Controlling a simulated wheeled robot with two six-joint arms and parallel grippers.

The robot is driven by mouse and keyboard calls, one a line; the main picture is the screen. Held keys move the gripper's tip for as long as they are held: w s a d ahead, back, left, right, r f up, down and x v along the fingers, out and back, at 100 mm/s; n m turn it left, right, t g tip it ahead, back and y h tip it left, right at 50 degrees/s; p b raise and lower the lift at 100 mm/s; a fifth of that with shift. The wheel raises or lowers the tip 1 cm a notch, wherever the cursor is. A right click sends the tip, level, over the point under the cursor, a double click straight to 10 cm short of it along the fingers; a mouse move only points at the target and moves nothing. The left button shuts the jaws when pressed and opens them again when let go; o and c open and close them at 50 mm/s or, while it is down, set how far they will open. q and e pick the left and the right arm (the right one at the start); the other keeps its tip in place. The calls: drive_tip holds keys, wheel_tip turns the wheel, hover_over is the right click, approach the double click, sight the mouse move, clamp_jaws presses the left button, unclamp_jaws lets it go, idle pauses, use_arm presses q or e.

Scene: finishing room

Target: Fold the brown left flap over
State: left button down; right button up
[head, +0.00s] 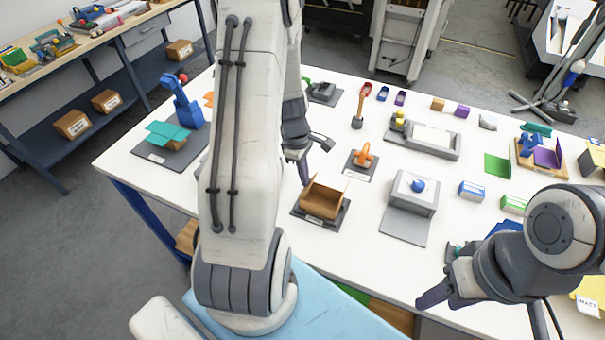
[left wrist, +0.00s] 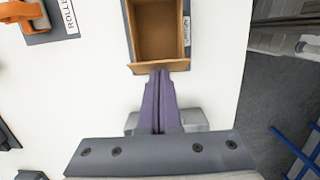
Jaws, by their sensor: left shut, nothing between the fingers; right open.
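A brown open box (head: 322,204) sits on a dark grey base plate on the white table in the head view. It also shows in the left wrist view (left wrist: 158,30), with its inside empty. Its brown left flap (left wrist: 150,68) stands out along the edge nearest my gripper and is not folded over the opening. My left gripper (head: 304,178) is shut and empty, beside the box's left edge. In the left wrist view its fingertips (left wrist: 160,74) are right at the flap; I cannot tell if they touch. My right gripper (head: 436,296) is open, near the table's front edge.
An orange-handled item (head: 363,157) on a plate stands behind the box. A grey hinged case (head: 409,207) stands to its right. A teal and blue fixture (head: 170,133) is at the left. White table (head: 372,255) in front of the box is clear.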

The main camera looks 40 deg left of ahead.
use_arm(q)
drive_tip(key=shift+d+f, duration=0.1)
drive_tip(key=shift+d, duration=0.05)
drive_tip(key=shift+w+d+f, duration=0.1)
drive_tip(key=shift+d+f, duration=0.1)
drive_tip(key=shift+d, duration=0.2)
drive_tip(key=shift+w+d+f, duration=0.1)
drive_tip(key=shift+d+f, duration=0.35)
idle(0.3)
drive_tip(key=shift+b, duration=0.3)
drive_tip(key=shift+w+d+f, duration=0.1)
drive_tip(key=shift+d+f, duration=0.2)
drive_tip(key=shift+f, duration=0.15)
drive_tip(key=shift+r, duration=0.15)
